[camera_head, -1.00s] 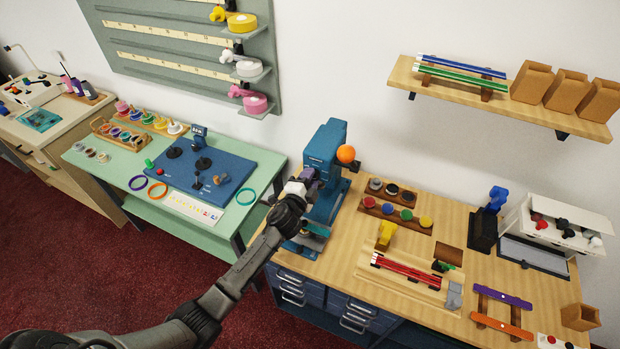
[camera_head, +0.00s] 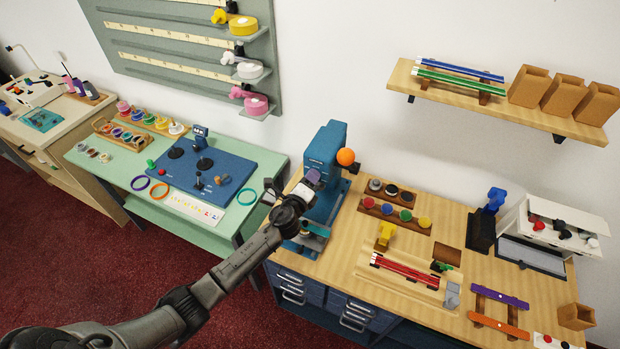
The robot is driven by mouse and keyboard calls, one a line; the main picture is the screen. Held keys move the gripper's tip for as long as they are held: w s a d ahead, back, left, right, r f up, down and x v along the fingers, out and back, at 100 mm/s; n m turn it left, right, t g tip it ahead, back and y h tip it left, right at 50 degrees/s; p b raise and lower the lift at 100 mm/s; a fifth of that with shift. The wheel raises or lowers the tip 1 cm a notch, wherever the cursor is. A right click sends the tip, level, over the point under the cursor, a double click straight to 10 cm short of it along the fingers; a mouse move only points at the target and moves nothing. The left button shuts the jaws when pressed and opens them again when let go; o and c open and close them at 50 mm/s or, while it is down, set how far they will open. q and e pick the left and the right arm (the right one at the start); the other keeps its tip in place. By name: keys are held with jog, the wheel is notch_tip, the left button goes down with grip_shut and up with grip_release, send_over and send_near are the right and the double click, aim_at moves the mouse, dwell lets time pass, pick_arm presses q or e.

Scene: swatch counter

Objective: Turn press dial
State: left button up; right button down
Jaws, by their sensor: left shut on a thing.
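The blue press (camera_head: 326,160) stands at the left end of the wooden counter, with an orange ball knob (camera_head: 346,156) at its upper right. The press dial is the purple-grey piece (camera_head: 312,177) on the press's front left. My left gripper (camera_head: 305,186) is at this dial and shut on it; the fingers are small and partly hidden by the wrist. A teal piece (camera_head: 316,229) lies low in the press below the gripper. My right gripper is not in view.
The wooden counter (camera_head: 345,240) holds a rack of coloured jars (camera_head: 395,213), a yellow tool (camera_head: 385,234) and red rods (camera_head: 404,269) to the right. A mint table (camera_head: 228,222) with a blue board (camera_head: 180,178) stands left. A shelf (camera_head: 400,75) hangs above.

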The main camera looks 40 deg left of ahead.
pick_arm(q)
jog(key=shift+m, duration=0.4)
dwell(0.3)
jog(key=o, duration=0.9)
jog(key=shift+c, duration=0.2)
jog(key=v, duration=1.3)
jog(key=shift+s, duration=0.4)
jog(key=shift+d, duration=0.1)
